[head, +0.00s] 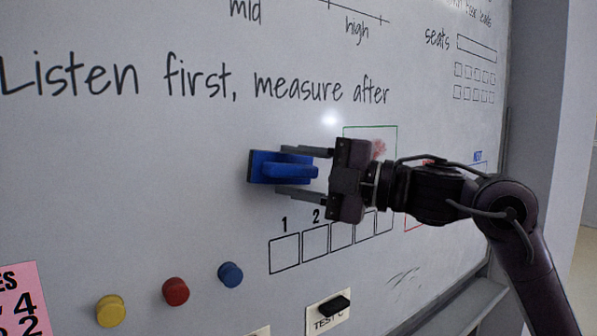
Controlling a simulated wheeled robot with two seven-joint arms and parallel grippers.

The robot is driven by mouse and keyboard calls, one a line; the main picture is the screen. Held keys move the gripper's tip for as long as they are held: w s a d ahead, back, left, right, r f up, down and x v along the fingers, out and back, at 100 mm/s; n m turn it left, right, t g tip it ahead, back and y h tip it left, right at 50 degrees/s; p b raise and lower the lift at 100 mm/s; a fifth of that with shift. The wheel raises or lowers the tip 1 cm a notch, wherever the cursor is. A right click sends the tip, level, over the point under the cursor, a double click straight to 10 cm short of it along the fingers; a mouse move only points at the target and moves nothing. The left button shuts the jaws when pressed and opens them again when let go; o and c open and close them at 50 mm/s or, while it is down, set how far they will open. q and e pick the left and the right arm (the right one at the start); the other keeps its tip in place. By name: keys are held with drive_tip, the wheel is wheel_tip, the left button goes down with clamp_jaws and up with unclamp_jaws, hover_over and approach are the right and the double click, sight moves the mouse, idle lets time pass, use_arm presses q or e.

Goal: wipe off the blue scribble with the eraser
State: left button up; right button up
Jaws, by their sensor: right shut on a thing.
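My right gripper (284,171) comes in from the right and is shut on the blue eraser (263,157), one finger above its handle and one below. The eraser's flat plate faces the whiteboard (130,180); I cannot tell whether it touches. No blue scribble is clearly visible; the eraser, gripper and arm cover part of the board. A small blue mark (478,156) shows at the right, too small to tell what it is. My left gripper is not in view.
A reddish smudge (379,148) lies in a green box behind my gripper. Yellow (111,311), red (176,291) and blue (230,274) round magnets, a pink note (22,300) and a black clip (334,306) are lower down. Handwriting runs above. A ledge (465,305) is at lower right.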

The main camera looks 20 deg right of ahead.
drive_tip(key=shift+s+d+f+b, duration=0.1)
drive_tip(key=shift+s+d+b, duration=0.25)
drive_tip(key=shift+s, duration=0.35)
drive_tip(key=s, duration=0.1)
drive_tip(key=s+d+b, duration=0.1)
drive_tip(key=s, duration=0.1)
drive_tip(key=shift+s+b, duration=0.2)
drive_tip(key=shift+b, duration=0.1)
drive_tip(key=shift+s+d, duration=0.15)
drive_tip(key=shift+s, duration=0.25)
drive_tip(key=s, duration=0.1)
drive_tip(key=s+d+b, duration=0.1)
drive_tip(key=s, duration=0.1)
drive_tip(key=shift+w, duration=0.15)
